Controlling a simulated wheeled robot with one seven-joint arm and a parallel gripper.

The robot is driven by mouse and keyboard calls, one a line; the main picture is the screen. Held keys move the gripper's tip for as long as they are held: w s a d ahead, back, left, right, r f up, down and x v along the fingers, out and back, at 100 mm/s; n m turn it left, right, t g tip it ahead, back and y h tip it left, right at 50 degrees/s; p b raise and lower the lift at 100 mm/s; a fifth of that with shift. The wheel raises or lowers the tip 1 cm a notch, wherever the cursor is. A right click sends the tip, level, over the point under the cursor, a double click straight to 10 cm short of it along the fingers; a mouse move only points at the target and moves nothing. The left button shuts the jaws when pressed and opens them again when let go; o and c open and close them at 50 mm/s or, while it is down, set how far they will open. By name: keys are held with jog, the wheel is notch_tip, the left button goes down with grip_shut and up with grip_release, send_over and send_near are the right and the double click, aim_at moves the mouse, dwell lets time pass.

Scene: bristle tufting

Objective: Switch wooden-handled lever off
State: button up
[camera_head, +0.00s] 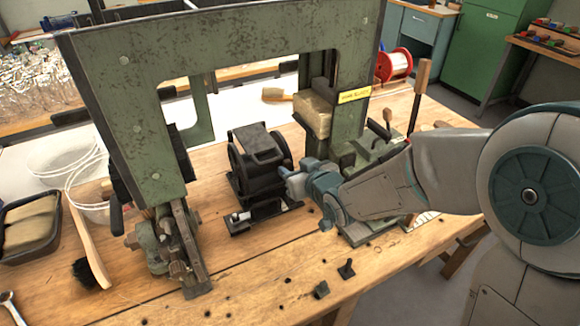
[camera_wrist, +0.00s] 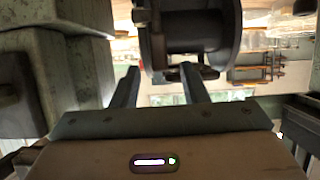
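A lever with an upright wooden handle (camera_head: 422,76) stands at the right of the green machine frame (camera_head: 220,45), behind my forearm; its lower end is hidden. My gripper (camera_head: 291,178) is to the left of and lower in the picture than the lever, beside a black motor-like unit (camera_head: 262,160). In the wrist view my gripper (camera_wrist: 158,76) has its two fingers apart with nothing visible between them. The dark unit (camera_wrist: 195,32) fills the top middle beyond the fingertips. I cannot tell whether they touch it. The wooden handle is not clearly seen in the wrist view.
A smaller dark lever (camera_head: 379,130) stands just left of the wooden handle. A wooden brush (camera_head: 90,245), a dark tray (camera_head: 30,222) and clear tubs (camera_head: 90,195) lie at the left of the bench. The front bench top (camera_head: 250,285) is mostly clear, with two small dark parts.

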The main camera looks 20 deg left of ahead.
jog(key=shift+x, duration=1.2)
